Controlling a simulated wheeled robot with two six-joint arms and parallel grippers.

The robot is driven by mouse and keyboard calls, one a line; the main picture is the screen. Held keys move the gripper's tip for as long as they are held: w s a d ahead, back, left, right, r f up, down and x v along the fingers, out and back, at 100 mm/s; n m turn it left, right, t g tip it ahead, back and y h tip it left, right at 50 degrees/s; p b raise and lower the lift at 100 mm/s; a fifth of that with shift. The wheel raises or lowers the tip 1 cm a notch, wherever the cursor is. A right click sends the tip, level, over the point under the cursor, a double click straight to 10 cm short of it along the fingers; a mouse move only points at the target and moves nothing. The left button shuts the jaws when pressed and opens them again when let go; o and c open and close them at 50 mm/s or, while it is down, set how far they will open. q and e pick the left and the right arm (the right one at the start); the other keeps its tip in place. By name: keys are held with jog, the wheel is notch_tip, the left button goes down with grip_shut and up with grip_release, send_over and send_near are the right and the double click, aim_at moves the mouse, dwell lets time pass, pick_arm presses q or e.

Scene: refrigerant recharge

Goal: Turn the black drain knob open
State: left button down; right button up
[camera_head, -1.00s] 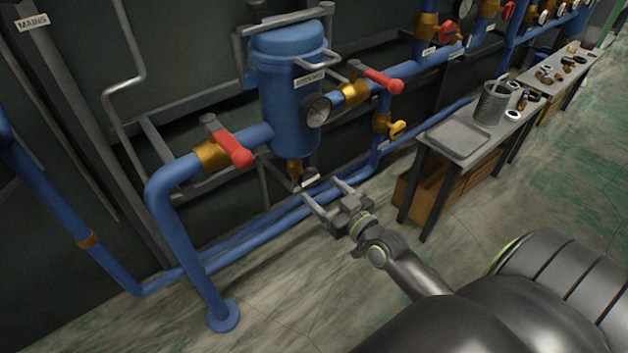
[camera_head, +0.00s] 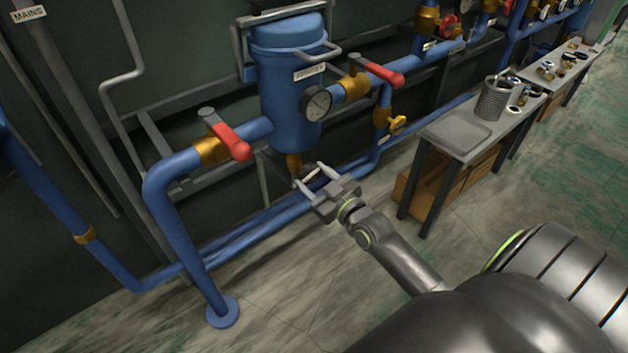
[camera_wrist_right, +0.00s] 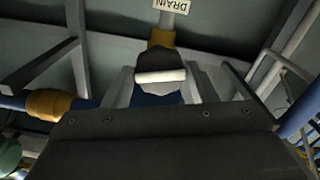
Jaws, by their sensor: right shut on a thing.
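The black drain knob (camera_wrist_right: 158,58) with a pale bar across its face is in the middle of the right wrist view. It sits below a brass fitting (camera_wrist_right: 161,38) and a tag reading DRAIN (camera_wrist_right: 171,5), which appears upside down. In the head view the brass drain fitting (camera_head: 294,163) hangs under the blue filter vessel (camera_head: 290,95). My right gripper (camera_head: 310,175) is at the knob just below this fitting, with one finger on each side, shut on it. The knob is small and partly hidden by the fingers in the head view. My left gripper is not in view.
Blue pipes (camera_head: 245,238) run low along the wall behind the gripper. Red-handled valves (camera_head: 232,142) stand on both sides of the vessel, with a gauge (camera_head: 316,102) on its right. A workbench (camera_head: 458,136) stands to the right. The floor in front is open.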

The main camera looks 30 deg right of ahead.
jog(key=shift+n, duration=0.6)
jog(key=n+b, duration=0.1)
jog(key=n, duration=0.1)
jog(key=shift+f+n+b, duration=0.1)
jog(key=shift+n+b, duration=0.2)
jog(key=shift+b, duration=0.1)
jog(key=shift+n+b, duration=0.4)
jog(key=shift+n, duration=0.4)
jog(key=shift+r, duration=0.2)
